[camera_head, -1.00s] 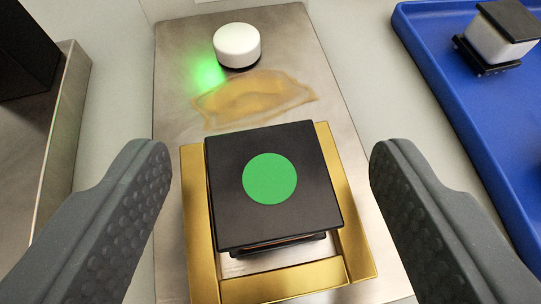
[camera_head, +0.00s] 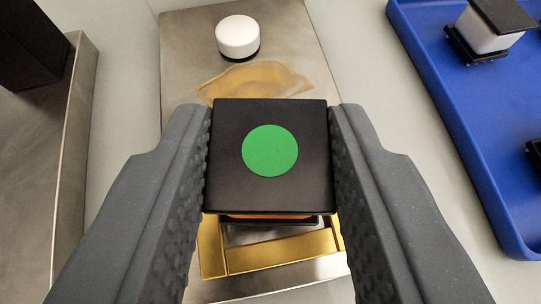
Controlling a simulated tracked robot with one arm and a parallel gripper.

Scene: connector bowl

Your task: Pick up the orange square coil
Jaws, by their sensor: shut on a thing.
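The square coil (camera_head: 232,183) shows its black square top plate with a green disc (camera_head: 270,151) on it, and a thin strip of orange winding (camera_head: 268,216) below the front edge. My gripper (camera_head: 269,160) is shut on the coil, with one dark grey textured finger against its left side and one against its right. The brass frame (camera_head: 270,252) on the metal plate shows below and in front of the coil. The coil appears raised above the frame. Its underside is mostly hidden.
A white round button (camera_head: 238,36) stands at the back of the metal plate (camera_head: 185,60), behind a yellowish stain. A blue tray (camera_head: 440,110) at right holds a white coil (camera_head: 484,36) with black plates. A metal-sided block (camera_head: 75,110) stands at left.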

